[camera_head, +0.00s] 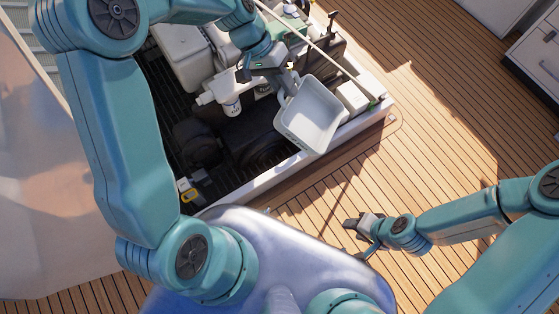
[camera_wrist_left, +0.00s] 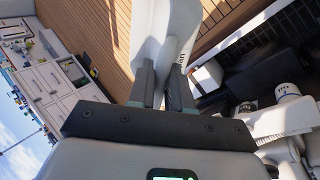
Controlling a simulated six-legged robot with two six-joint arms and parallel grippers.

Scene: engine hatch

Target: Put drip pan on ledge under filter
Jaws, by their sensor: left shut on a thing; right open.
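The drip pan (camera_head: 312,112) is a light grey shallow tray with rounded corners. It hangs tilted over the right side of the open hatch, close to the hatch rim. My left gripper (camera_head: 287,86) is shut on its edge. In the left wrist view the fingers (camera_wrist_left: 162,88) pinch the pale pan (camera_wrist_left: 166,35). A white filter (camera_head: 231,106) stands in the hatch left of the pan; white canisters (camera_wrist_left: 288,94) also show in the left wrist view. I cannot make out the ledge under the filter. My right gripper (camera_head: 361,228) is open and empty above the deck.
The white hatch rim (camera_head: 281,176) borders the dark engine bay. A long pale rod (camera_head: 322,52) crosses above the hatch's back right. A white box (camera_head: 351,97) sits near the right corner. A yellow-marked item (camera_head: 187,190) lies at the near left. The deck (camera_head: 445,125) right of the hatch is clear.

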